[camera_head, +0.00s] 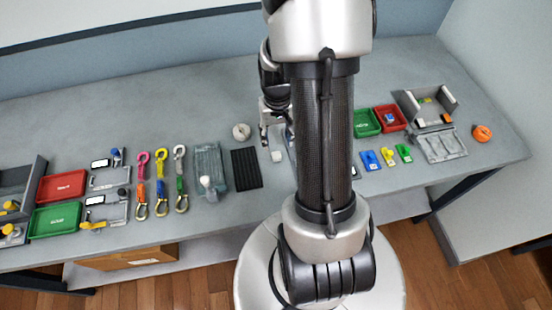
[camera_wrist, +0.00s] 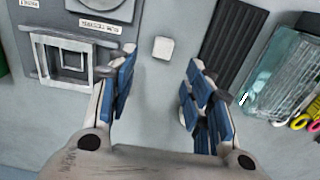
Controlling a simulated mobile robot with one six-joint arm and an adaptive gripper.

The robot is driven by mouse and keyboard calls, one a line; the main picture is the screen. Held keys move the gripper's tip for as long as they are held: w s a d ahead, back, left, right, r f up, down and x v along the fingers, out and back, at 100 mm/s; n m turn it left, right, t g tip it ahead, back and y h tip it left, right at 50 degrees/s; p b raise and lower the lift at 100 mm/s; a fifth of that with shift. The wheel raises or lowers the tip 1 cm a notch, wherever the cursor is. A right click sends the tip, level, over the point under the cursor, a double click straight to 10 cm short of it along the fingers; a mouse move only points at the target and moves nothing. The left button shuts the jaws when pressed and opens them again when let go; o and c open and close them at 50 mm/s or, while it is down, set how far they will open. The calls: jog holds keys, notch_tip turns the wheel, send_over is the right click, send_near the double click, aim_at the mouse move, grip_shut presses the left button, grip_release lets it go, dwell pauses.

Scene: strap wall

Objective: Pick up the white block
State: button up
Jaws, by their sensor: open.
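The white block (camera_head: 277,156) is a small pale cube on the grey bench, just right of a black ribbed mat. In the wrist view the white block (camera_wrist: 163,48) lies on bare bench, beyond the fingertips and roughly centred between them. My gripper (camera_head: 277,137) is just behind the block in the head view. In the wrist view my gripper (camera_wrist: 162,74) is open with blue-padded fingers spread wide, and nothing is between them. The height of the fingers above the bench is hard to tell.
The black ribbed mat (camera_wrist: 234,40) and a clear tray (camera_wrist: 280,75) lie right of the block in the wrist view. A grey fixture with a square frame (camera_wrist: 62,60) stands left. A white round object (camera_head: 241,131) sits near my gripper. My arm hides the bench's middle.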

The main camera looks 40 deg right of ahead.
aim_at(277, 156)
notch_tip(277, 156, down, 2)
jog(key=shift+s+a+f+b, duration=0.15)
jog(key=shift+f+b, duration=0.3)
jog(key=shift+f, duration=0.45)
jog(key=shift+s+a+f+b, duration=0.1)
jog(key=shift+f+b, duration=0.4)
jog(key=shift+f, duration=0.45)
jog(key=shift+s+a+f+b, duration=0.15)
jog(key=shift+f+b, duration=0.3)
jog(key=shift+f, duration=0.45)
jog(key=shift+w+r, duration=0.1)
jog(key=c, duration=0.9)
